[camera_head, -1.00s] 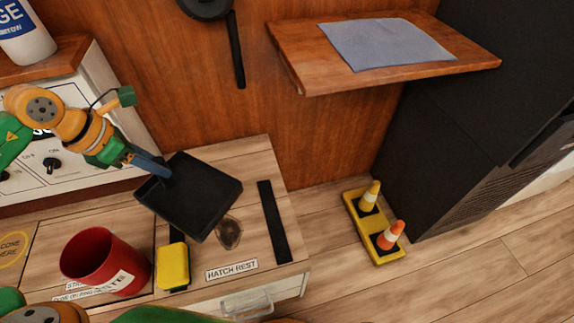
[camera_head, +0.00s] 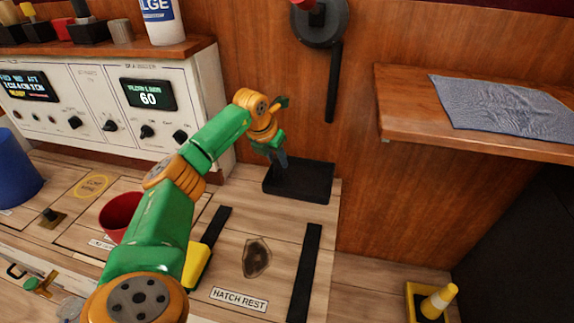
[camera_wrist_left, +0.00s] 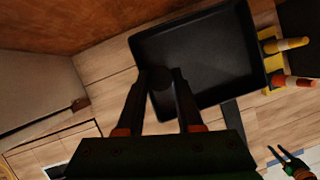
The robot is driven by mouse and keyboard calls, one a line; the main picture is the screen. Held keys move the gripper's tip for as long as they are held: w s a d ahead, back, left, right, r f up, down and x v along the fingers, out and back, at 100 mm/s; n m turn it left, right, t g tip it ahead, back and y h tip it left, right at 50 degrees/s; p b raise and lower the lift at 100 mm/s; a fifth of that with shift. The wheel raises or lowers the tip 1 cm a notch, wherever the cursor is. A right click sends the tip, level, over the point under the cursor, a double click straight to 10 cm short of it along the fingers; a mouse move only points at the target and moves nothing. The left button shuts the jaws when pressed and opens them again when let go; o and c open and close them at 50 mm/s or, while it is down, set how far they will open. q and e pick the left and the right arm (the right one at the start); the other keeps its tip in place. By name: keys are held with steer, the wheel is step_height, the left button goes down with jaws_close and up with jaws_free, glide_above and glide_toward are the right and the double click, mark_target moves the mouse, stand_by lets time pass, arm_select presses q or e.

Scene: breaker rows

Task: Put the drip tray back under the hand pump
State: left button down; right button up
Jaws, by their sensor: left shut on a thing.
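The drip tray (camera_head: 312,186) is a shallow black square tray, close to the wooden wall at the back of the counter. I cannot tell whether it rests on the counter. My left gripper (camera_head: 281,160) is above its left part. In the left wrist view the fingers (camera_wrist_left: 162,76) are shut on a dark upright grip at the edge of the tray (camera_wrist_left: 210,60). What looks like the hand pump (camera_head: 319,24) is a round black body on the wall above, with a long bar hanging down. My right gripper (camera_wrist_left: 278,153) shows small in the wrist view, its fingers apart.
A dark stain (camera_head: 257,258) and black strips (camera_head: 306,275) mark the counter in front of the tray. A yellow block (camera_head: 196,265) and a red cup (camera_head: 118,214) stand left. A shelf with a grey cloth (camera_head: 500,105) juts out at right. A white control panel (camera_head: 100,105) stands back left.

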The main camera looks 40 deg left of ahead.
mark_target(285, 172)
arm_select(q)
steer(key=w+f, duration=0.2)
steer(key=f, duration=0.1)
steer(key=shift+w+a+b, duration=0.1)
steer(key=shift+w+b, duration=0.1)
steer(key=shift+b, duration=0.2)
steer(key=shift+w+f, duration=0.4)
steer(key=shift+f, duration=0.2)
step_height(285, 172, down, 3)
steer(key=shift+r+b, duration=0.15)
steer(key=shift+b, duration=0.8)
steer(key=shift+a, duration=0.1)
steer(key=c, duration=0.5)
jaws_free()
steer(key=shift+c, duration=0.2)
arm_select(e)
steer(key=w+r, duration=0.4)
steer(key=r, duration=0.1)
steer(key=shift+a+r+t, duration=0.25)
steer(key=shift+a+t, duration=0.05)
steer(key=shift+a, duration=0.1)
